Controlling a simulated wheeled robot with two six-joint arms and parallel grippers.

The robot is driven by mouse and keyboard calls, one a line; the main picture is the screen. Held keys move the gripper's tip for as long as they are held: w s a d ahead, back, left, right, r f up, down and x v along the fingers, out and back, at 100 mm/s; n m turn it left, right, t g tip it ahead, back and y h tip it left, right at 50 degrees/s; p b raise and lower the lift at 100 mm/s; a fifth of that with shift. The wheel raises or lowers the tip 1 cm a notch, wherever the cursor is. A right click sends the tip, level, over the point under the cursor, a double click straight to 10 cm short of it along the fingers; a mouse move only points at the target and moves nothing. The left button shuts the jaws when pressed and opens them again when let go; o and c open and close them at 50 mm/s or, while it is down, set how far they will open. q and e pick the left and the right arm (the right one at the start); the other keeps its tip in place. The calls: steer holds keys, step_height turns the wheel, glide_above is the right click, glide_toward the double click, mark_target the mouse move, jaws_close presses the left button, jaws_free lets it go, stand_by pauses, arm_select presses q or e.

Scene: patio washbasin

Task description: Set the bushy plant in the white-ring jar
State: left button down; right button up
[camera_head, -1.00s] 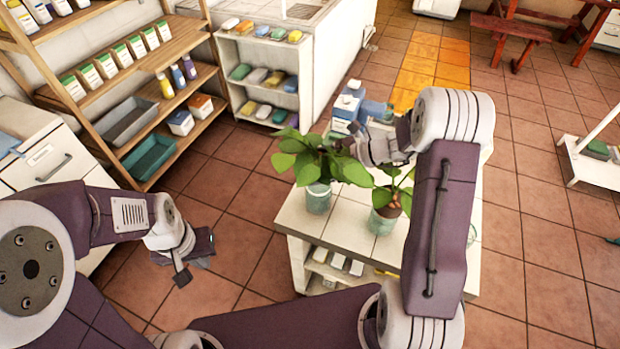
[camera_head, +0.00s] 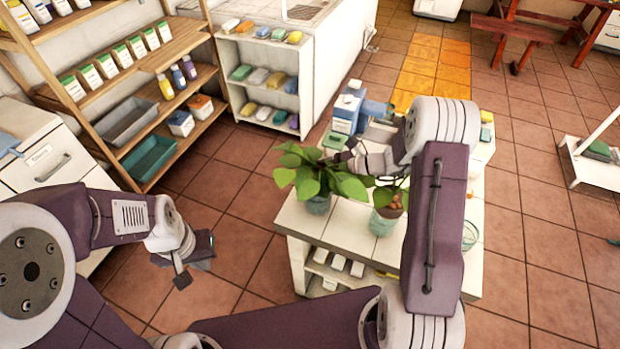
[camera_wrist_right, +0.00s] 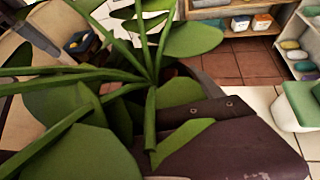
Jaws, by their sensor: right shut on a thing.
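The bushy plant (camera_head: 305,178) has broad green leaves. A second plant (camera_head: 390,198) stands in another greenish jar (camera_head: 382,222) to the right. My left gripper (camera_head: 190,265) is open and empty, left of the table.
A clear glass (camera_head: 470,236) stands at the table's right side. Blue-and-white bottles (camera_head: 346,110) stand at its back. A wooden shelf (camera_head: 150,100) with boxes and trays is at left. The table's front strip (camera_head: 335,232) is bare.

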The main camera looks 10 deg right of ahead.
steer(key=o, duration=1.7)
steer(key=shift+d+r+p, duration=0.4)
steer(key=shift+r+p, duration=0.15)
steer(key=shift+r, duration=0.3)
steer(key=v, duration=1.1)
steer(key=shift+s, duration=0.15)
